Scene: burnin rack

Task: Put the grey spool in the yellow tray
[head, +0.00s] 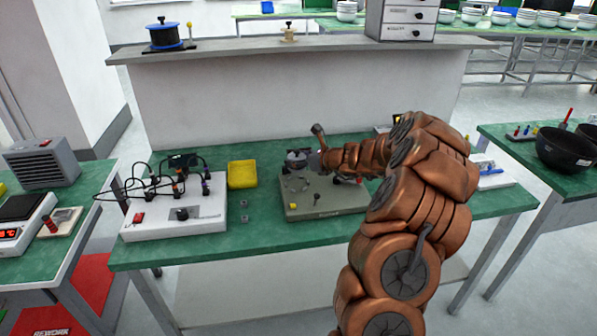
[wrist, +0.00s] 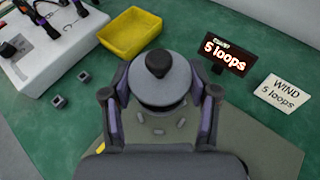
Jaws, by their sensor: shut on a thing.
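The grey spool (wrist: 160,82), round with a dark knob on top, is between the two fingers of my gripper (wrist: 160,95) in the wrist view. The fingers are shut on its sides. In the head view the spool (head: 299,156) is small and partly hidden by my gripper, over the grey-green winder base (head: 322,205). I cannot tell whether it touches the base. The yellow tray (head: 242,174) lies on the green bench, left of the winder; it also shows at the top of the wrist view (wrist: 131,36) and looks empty.
A white box with black cables (head: 205,213) stands left of the tray. Two small grey blocks (head: 244,213) lie in front of the tray. A "5 loops" display (wrist: 223,53) and a "WIND 5 loops" card (wrist: 283,95) are right of the spool. A shelf (head: 290,46) runs behind.

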